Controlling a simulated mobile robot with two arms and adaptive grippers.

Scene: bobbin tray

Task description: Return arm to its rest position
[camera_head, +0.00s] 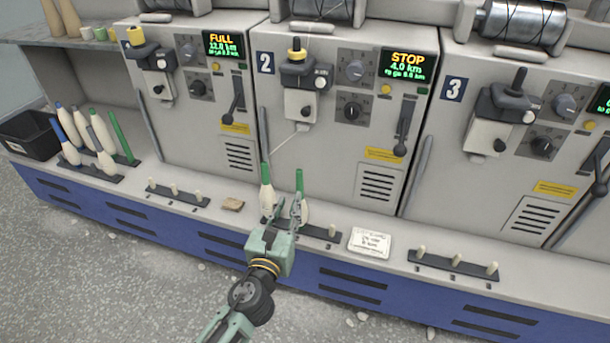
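My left gripper (283,205) reaches in from the bottom over the counter in front of machine 2. Its two fingers are spread apart with no bobbin visible between them. A cream bobbin with a green top (266,190) stands just behind the left finger. A second green-topped bobbin (301,184) stands behind the right finger, at the peg strip (324,234). The fingers hide the lower parts of both bobbins, so I cannot tell whether they touch. My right gripper is out of view.
Several bobbins (82,135) stand on a rack at the left, beside a black bin (29,135). Empty peg strips (177,196) and (453,264) lie in front of machines 1 and 3. Open floor lies in front.

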